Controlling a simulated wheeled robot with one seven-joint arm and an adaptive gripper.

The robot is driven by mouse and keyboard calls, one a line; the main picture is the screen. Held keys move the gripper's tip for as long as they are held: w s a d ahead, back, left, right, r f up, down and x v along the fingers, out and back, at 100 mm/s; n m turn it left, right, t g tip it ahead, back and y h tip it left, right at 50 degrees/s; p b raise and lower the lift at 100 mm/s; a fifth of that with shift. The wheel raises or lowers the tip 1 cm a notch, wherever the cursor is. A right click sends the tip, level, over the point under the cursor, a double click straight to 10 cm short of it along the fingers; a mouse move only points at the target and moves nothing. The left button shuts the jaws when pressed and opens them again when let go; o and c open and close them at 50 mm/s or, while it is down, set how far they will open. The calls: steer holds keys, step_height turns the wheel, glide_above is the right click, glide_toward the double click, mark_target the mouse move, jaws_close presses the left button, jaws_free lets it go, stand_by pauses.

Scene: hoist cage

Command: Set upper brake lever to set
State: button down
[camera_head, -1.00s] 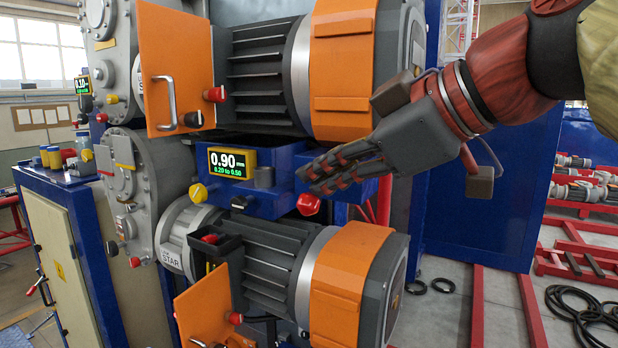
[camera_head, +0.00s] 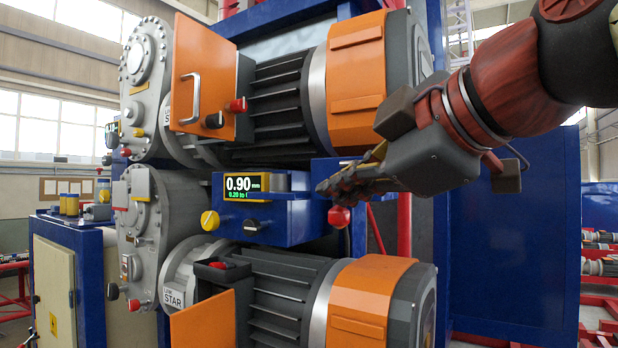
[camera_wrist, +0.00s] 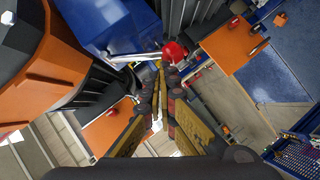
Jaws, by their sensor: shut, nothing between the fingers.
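A lever with a round red knob (camera_head: 339,217) is at the right end of the blue box between the two motors. In the wrist view, a red knob (camera_wrist: 174,52) on a silver rod (camera_wrist: 135,57) lies just beyond my fingertips. No label shows whether this is the upper brake lever, and its set position is not marked. My gripper (camera_head: 328,189) is shut and empty, its fingertips just above the red knob in the head view. The wrist view shows my gripper (camera_wrist: 159,72) pointing at the knob; I cannot tell whether they touch.
The upper motor (camera_head: 357,75) stands above my gripper and the lower motor (camera_head: 368,305) below, leaving a narrow gap. An open orange cover (camera_head: 203,75) is at left. A display (camera_head: 243,186) reads 0.90 mm.

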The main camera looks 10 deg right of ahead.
steer(key=shift+w+f+n+t+b, duration=0.15)
steer(key=shift+f+n+t+b, duration=0.25)
steer(key=shift+b, duration=0.55)
steer(key=shift+r, duration=0.2)
steer(key=a+r+p+v, duration=0.1)
steer(key=a+v, duration=0.1)
steer(key=v, duration=1)
steer(key=shift+s+r, duration=0.3)
steer(key=shift+s, duration=0.35)
